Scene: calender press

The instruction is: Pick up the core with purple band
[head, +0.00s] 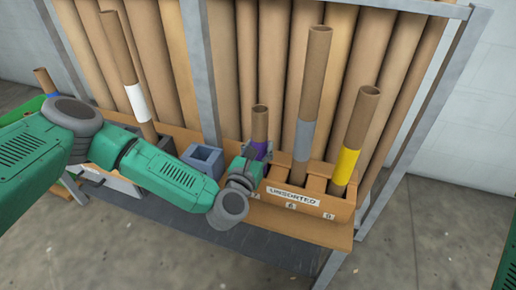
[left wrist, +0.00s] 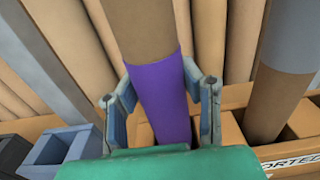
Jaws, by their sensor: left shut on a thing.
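The core with purple band (head: 260,124) is a short brown tube standing upright in the left slot of the wooden rack marked "UNSORTED" (head: 295,197). In the left wrist view its purple band (left wrist: 160,100) fills the space between the fingers. My left gripper (head: 257,152) is shut on the core at the band, with one finger on each side. The core's lower end is hidden behind the gripper and the rack front. My right gripper is not in view.
A core with grey band (head: 303,130) and one with yellow band (head: 347,160) stand to the right in the same rack. A core with white band (head: 136,100) stands left, beyond my arm. A blue-grey square holder (head: 203,160) is empty. Large tubes stand behind.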

